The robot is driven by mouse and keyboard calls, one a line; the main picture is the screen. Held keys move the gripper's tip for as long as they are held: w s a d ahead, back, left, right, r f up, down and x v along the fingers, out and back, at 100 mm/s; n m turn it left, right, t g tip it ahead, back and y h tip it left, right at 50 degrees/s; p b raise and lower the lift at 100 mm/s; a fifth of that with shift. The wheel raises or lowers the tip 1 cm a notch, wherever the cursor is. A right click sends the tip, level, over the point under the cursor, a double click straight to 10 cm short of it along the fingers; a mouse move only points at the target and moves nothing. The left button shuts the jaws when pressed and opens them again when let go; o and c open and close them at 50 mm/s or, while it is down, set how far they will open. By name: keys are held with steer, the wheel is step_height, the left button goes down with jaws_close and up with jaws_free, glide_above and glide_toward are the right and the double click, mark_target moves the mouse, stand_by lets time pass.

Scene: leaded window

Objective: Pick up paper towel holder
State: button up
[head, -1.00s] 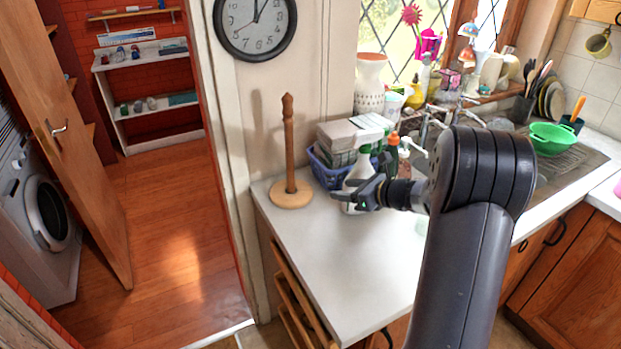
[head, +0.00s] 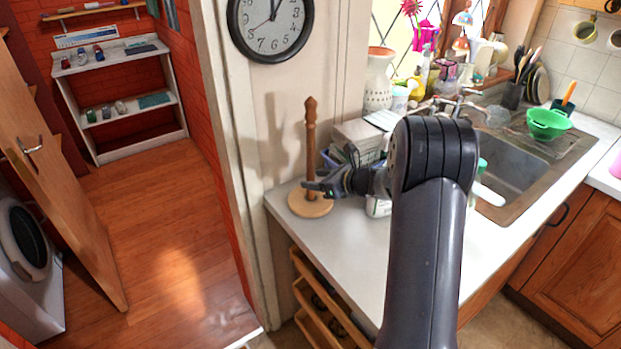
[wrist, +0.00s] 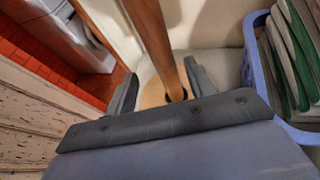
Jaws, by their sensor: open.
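The paper towel holder (head: 311,140) is a wooden post on a round wooden base, upright at the left end of the white counter. In the head view my gripper (head: 318,186) is at the lower part of the post, just above the base (head: 299,204). In the wrist view the post (wrist: 152,40) rises between the two fingers of my gripper (wrist: 158,88), which are apart on either side of it. The fingers look open around the post, with gaps showing. Part of the base is hidden by my gripper.
A blue basket (wrist: 258,62) with books or papers stands close to the right of the holder. A white spray bottle (head: 378,206) is partly hidden behind my arm. The wall is close behind. Open drawers (head: 318,290) stick out below the counter's left edge.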

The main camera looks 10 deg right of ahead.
steer(key=shift+d+p+x, duration=0.15)
steer(key=shift+p+x, duration=0.35)
steer(key=shift+x, duration=0.85)
steer(key=shift+d+p+x, duration=0.15)
steer(key=shift+p+x, duration=0.35)
steer(key=shift+x, duration=0.8)
steer(key=shift+w+f, duration=0.15)
steer(key=shift+w, duration=0.05)
jaws_close()
